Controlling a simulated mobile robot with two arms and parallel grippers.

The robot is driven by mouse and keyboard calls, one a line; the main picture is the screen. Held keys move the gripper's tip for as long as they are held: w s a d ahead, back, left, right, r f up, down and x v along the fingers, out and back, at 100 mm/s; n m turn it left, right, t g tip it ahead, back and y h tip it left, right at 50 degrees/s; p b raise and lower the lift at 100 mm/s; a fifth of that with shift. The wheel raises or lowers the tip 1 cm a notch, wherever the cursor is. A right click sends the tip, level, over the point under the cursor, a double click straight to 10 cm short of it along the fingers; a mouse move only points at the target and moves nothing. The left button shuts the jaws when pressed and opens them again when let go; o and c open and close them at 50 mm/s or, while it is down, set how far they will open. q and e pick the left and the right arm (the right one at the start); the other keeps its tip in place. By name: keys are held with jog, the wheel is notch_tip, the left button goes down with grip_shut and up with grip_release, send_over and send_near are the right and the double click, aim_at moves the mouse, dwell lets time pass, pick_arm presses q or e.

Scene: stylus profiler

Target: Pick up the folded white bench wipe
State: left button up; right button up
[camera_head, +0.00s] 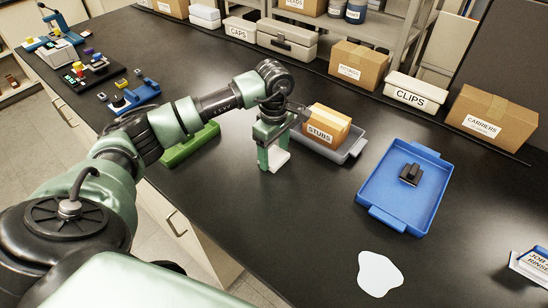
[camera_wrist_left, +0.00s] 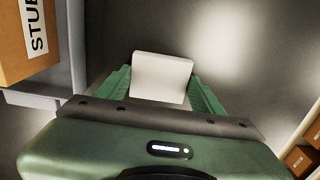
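The folded white bench wipe (camera_head: 280,160) is at the fingertips of my left gripper (camera_head: 273,152), over the dark bench in front of the STUBS box. In the left wrist view the wipe (camera_wrist_left: 162,75) is a pale folded piece that fills the gap between the two green fingers (camera_wrist_left: 162,88). The fingers stand apart, one on each side of it. I cannot tell whether they press on it or whether it rests on the bench. My right gripper is not in view.
The STUBS box (camera_head: 327,127) sits in a grey tray (camera_head: 357,147) just behind the gripper. A blue tray (camera_head: 383,182) with a dark block (camera_head: 411,174) is to the right. A white puddle-shaped patch (camera_head: 379,274) lies near the front. A green tray (camera_head: 190,146) is left.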

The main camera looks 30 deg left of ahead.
pick_arm(q)
jog(key=shift+c, duration=1.2)
jog(key=shift+r, duration=0.15)
jog(key=shift+r, duration=0.65)
notch_tip(320, 180, up, 8)
jog(key=b, duration=0.2)
notch_tip(320, 180, up, 10)
jog(key=r, duration=0.1)
send_over(274, 156)
jog(key=shift+f+p, duration=0.25)
jog(key=shift+p, duration=0.05)
